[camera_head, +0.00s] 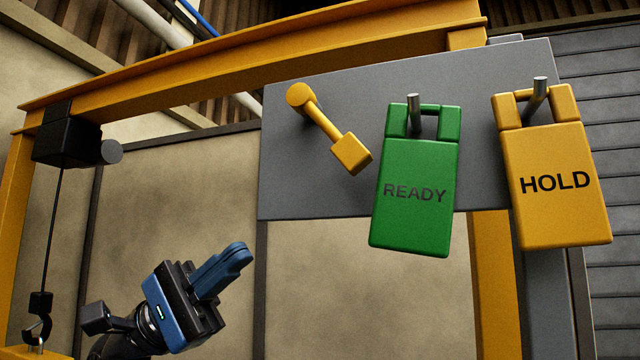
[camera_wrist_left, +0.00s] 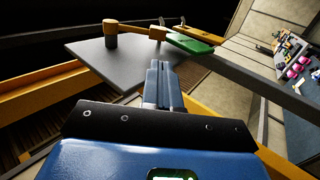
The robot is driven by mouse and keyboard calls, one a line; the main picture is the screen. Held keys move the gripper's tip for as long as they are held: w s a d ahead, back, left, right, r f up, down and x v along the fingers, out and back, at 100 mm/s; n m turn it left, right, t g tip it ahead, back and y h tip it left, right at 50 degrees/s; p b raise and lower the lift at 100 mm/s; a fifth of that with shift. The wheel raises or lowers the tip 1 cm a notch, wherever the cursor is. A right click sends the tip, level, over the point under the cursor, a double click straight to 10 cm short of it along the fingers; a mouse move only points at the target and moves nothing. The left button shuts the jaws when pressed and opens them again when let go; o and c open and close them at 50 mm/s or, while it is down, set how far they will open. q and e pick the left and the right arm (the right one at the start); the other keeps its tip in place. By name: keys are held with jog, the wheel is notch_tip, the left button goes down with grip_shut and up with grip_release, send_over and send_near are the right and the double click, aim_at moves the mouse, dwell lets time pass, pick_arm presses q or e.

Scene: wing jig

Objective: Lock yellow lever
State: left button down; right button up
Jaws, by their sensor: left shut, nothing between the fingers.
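The yellow lever (camera_head: 330,130) is mounted on the grey panel (camera_head: 290,190). Its round pivot is at the upper left and its arm slopes down to the right, ending in a block near the green READY tag (camera_head: 414,200). My left gripper (camera_head: 240,252) is shut and empty, below and left of the lever and clear of it. In the left wrist view, the shut fingers (camera_wrist_left: 160,80) point toward the panel (camera_wrist_left: 110,62), where yellow parts that look like the lever (camera_wrist_left: 110,35) stand up. My right gripper is not in view.
The green tag and a yellow HOLD tag (camera_head: 557,185) hang from pegs right of the lever. A yellow beam (camera_head: 250,55) runs above. A black hoist (camera_head: 65,140) with a hanging hook (camera_head: 38,328) is at the left. Space between my left gripper and the panel looks free.

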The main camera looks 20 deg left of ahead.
aim_at(328, 127)
pick_arm(q)
jog(key=p+x, duration=0.5)
jog(key=x, duration=0.7)
jog(key=shift+s+d+r+p, duration=0.1)
jog(key=shift+d+r+p, duration=0.1)
jog(key=shift+p, duration=0.15)
jog(key=shift+d+r, duration=0.35)
jog(key=shift+d, duration=0.2)
jog(key=shift+p, duration=0.3)
